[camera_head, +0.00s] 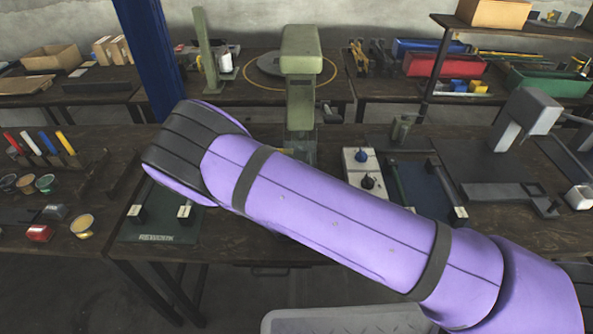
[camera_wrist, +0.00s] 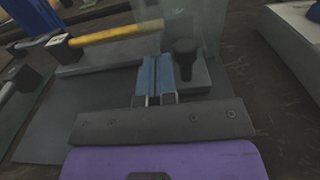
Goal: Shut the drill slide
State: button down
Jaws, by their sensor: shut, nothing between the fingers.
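A grey block with an upright black knob (camera_wrist: 185,58) shows in the wrist view; it looks like part of the drill slide, but I cannot tell how far the slide is out. My gripper (camera_wrist: 157,62) is shut and empty, its blue fingers together just left of the knob. A small gap seems to show between fingers and knob; contact is unclear. A clear guard (camera_wrist: 190,22) stands behind them. In the head view the green press column (camera_head: 300,85) rises behind my arm, which hides the gripper and the slide.
A yellow rod (camera_wrist: 115,33) lies left of the fingers. A white box with a blue and a black knob (camera_head: 355,182) stands right of the press. A green REWORK mat (camera_head: 150,230) lies at the front left. A grey stand (camera_head: 530,115) is at the right.

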jog(key=s, duration=0.9)
jog(key=shift+a+f, duration=0.1)
jog(key=shift+a, duration=0.2)
jog(key=shift+s, duration=0.15)
